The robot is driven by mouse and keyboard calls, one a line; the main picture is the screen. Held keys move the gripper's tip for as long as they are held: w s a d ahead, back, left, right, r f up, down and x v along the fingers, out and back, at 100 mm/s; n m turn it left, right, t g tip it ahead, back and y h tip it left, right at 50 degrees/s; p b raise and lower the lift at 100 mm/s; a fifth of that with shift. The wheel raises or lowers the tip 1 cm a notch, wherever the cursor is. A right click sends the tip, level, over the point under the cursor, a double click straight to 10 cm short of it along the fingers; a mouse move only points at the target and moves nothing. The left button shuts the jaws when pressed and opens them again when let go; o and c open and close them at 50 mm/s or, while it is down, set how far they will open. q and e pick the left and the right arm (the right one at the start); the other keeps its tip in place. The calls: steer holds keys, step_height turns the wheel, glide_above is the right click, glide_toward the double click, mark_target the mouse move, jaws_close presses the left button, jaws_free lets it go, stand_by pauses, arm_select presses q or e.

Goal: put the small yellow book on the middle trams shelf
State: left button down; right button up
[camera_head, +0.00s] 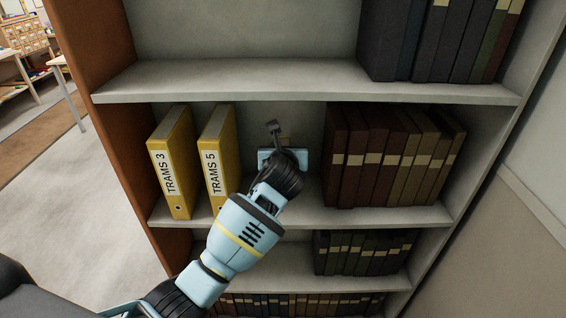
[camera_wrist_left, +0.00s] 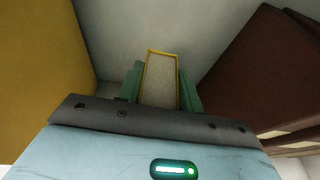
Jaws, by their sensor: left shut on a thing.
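The small yellow book (camera_wrist_left: 161,80) shows in the left wrist view as a pale page block with a thin yellow cover edge. It stands between the green fingers of my left gripper (camera_wrist_left: 160,98), which is shut on it. In the head view my left gripper (camera_head: 282,150) reaches into the middle shelf (camera_head: 400,219), in the gap between the yellow TRAMS 5 binder (camera_head: 217,160) and the dark red books. My own wrist hides most of the book there. I cannot tell whether the book touches the shelf. My right gripper is not in view.
A yellow TRAMS 3 binder (camera_head: 173,165) stands left of TRAMS 5. A row of dark red and brown books (camera_head: 385,160) fills the right of this shelf. An upper shelf board (camera_head: 250,82) runs above. The left side panel (camera_head: 105,70) is brown.

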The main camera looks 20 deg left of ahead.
arm_select(q)
steer(key=shift+f, duration=2.2)
steer(key=shift+w+f, duration=0.2)
steer(key=c, duration=0.9)
jaws_free()
steer(key=shift+f, duration=0.2)
steer(key=shift+r, duration=0.15)
steer(key=v, duration=1.2)
steer(key=shift+s, duration=0.1)
